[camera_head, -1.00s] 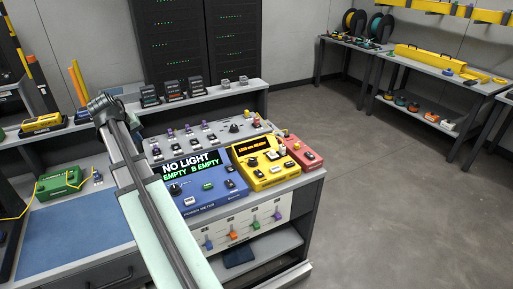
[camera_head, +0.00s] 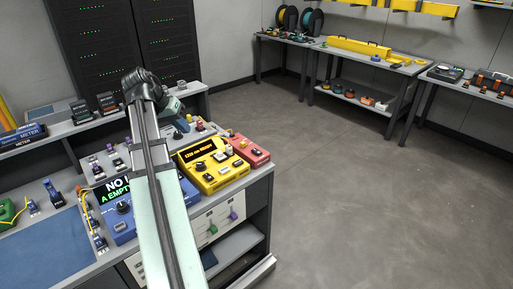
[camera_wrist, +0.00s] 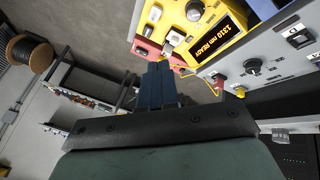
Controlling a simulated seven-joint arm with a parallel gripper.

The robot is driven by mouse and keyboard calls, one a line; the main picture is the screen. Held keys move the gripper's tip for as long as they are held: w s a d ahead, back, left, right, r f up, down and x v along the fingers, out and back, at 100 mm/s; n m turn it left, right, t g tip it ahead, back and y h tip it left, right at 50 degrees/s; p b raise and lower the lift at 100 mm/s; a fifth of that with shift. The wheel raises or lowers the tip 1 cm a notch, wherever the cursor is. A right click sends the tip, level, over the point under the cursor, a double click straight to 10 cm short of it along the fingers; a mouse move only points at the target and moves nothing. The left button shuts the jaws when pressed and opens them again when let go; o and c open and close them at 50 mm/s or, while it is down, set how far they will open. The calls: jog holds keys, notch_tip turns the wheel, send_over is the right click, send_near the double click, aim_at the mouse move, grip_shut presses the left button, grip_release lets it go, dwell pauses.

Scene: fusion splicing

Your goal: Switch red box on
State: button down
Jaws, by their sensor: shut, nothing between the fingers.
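The red box (camera_head: 243,148) sits at the right end of the bench, beside the yellow box (camera_head: 212,165). In the wrist view the red box (camera_wrist: 146,50) shows near the top centre, partly behind my gripper (camera_wrist: 158,68). The fingers are shut and empty. They lie close to the red and yellow boxes in that picture; I cannot tell whether they touch either. In the head view my arm covers part of the blue meter (camera_head: 122,225), and the fingertips are hard to make out. The state of the red box's switch is too small to read.
The yellow box's display (camera_wrist: 221,38) reads "1310 nm READY" in the wrist view. A thin yellow cable (camera_wrist: 188,72) runs near the fingers. A grey panel with knobs and switches (camera_wrist: 265,70) is to the right. Open floor (camera_head: 350,190) lies right of the bench.

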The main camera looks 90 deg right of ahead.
jog(key=s+d+f+m+t+y, duration=0.1)
jog(key=s+d+f+m, duration=0.2)
jog(key=s+d, duration=0.5)
jog(key=s+d+f+m+t, duration=0.1)
jog(key=s+d+f+m, duration=0.2)
jog(key=s+d, duration=0.4)
jog(key=s+m, duration=0.1)
jog(key=s, duration=0.5)
jog(key=shift+d+t+y, duration=0.3)
jog(key=shift+d+y, duration=0.1)
jog(key=shift+f, duration=0.15)
send_over(259, 152)
jog(key=w, duration=0.1)
jog(key=f, duration=1.1)
jog(key=shift+a+f, duration=0.25)
jog(key=shift+a, duration=0.15)
jog(key=shift+f, duration=0.95)
